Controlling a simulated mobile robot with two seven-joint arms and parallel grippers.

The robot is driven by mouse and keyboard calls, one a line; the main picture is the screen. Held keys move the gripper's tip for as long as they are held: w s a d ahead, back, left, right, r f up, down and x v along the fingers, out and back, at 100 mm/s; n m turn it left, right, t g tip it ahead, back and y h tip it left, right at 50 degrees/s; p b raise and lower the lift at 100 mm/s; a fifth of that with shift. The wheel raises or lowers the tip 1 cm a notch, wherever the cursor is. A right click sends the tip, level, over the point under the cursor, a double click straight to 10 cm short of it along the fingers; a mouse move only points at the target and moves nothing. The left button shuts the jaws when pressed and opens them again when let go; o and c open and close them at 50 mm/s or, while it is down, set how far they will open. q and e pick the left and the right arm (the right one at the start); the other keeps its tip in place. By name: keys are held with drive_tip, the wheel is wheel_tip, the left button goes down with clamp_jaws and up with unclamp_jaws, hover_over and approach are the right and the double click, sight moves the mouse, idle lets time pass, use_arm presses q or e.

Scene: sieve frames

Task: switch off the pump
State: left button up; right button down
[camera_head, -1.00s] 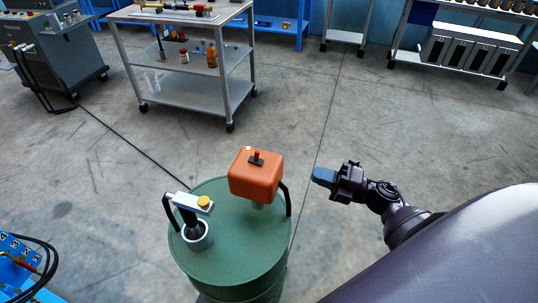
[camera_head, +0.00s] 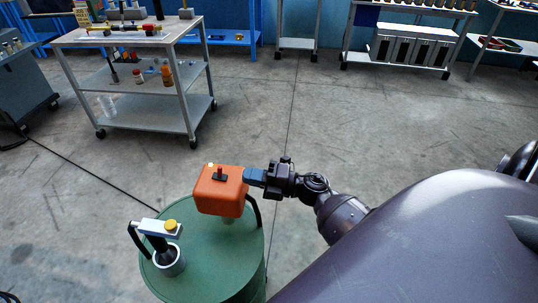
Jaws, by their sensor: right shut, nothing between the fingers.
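The pump is an orange box (camera_head: 222,192) standing on a green drum (camera_head: 215,262) in the lower middle of the head view. A small dark switch with a red lever (camera_head: 220,173) sits on its top, with a small yellow spot beside it. My right gripper (camera_head: 250,177) is shut and empty. Its blue-grey fingertips are at the box's upper right edge, a little right of the switch; I cannot tell whether they touch the box. My left gripper is not in view.
A grey fitting with a yellow cap (camera_head: 170,226) and a dark hose stands on the drum's left side. A grey wheeled cart (camera_head: 145,110) with bottles stands behind. Shelves line the back wall. The floor around the drum is open.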

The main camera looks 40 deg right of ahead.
sight(233, 180)
drive_tip(key=x, duration=0.5)
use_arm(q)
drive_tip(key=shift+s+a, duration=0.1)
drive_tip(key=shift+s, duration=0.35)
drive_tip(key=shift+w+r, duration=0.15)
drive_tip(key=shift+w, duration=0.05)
